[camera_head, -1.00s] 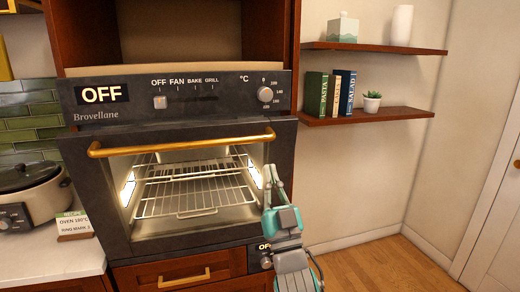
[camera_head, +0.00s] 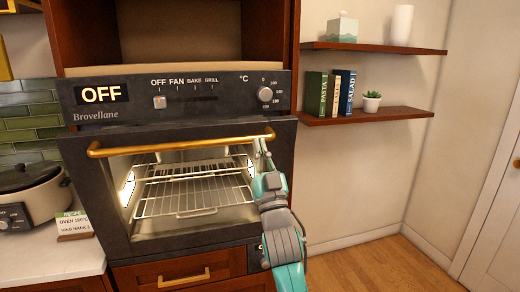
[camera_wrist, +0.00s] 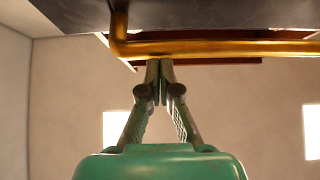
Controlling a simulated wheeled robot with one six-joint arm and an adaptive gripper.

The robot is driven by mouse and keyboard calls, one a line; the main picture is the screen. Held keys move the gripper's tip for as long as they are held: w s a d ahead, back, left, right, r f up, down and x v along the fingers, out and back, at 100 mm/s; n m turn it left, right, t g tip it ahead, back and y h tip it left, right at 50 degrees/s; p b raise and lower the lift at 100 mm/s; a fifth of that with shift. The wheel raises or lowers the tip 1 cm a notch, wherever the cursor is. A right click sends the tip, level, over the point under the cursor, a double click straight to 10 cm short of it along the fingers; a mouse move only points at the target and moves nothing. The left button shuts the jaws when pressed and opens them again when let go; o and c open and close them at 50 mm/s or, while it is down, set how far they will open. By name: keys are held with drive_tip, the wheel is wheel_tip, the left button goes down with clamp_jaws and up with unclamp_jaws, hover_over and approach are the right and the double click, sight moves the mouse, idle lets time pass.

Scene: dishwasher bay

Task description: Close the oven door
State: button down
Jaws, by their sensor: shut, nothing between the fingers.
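The dark oven door (camera_head: 120,190) stands upright across the front of the oven, and the lit interior with wire racks (camera_head: 190,190) shows through its window. I cannot tell whether a small gap remains at its top edge. A gold bar handle (camera_head: 180,145) runs along the top of the door. My gripper (camera_head: 262,150) is at the handle's right end, with its fingers pointing up. In the wrist view the fingertips (camera_wrist: 160,65) are together and empty, just below the gold handle (camera_wrist: 220,48). Whether they touch it is unclear.
The control panel (camera_head: 180,97) above the door reads OFF. A wooden drawer (camera_head: 190,272) is below. A white cooker (camera_head: 32,200) and a recipe card (camera_head: 74,226) sit on the left counter. Shelves (camera_head: 370,115) hang at right, over open floor (camera_head: 385,265).

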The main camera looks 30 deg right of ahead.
sight(253, 131)
drive_tip(key=shift+w, duration=0.1)
drive_tip(key=shift+g+y, duration=0.3)
drive_tip(key=shift+g, duration=0.5)
drive_tip(key=w, duration=0.2)
drive_tip(key=w+d+r, duration=0.1)
drive_tip(key=w, duration=0.1)
drive_tip(key=w+d, duration=0.1)
drive_tip(key=shift+w+r, duration=0.35)
drive_tip(key=shift+w, duration=0.05)
drive_tip(key=shift+w+r, duration=0.25)
drive_tip(key=shift+r, duration=0.1)
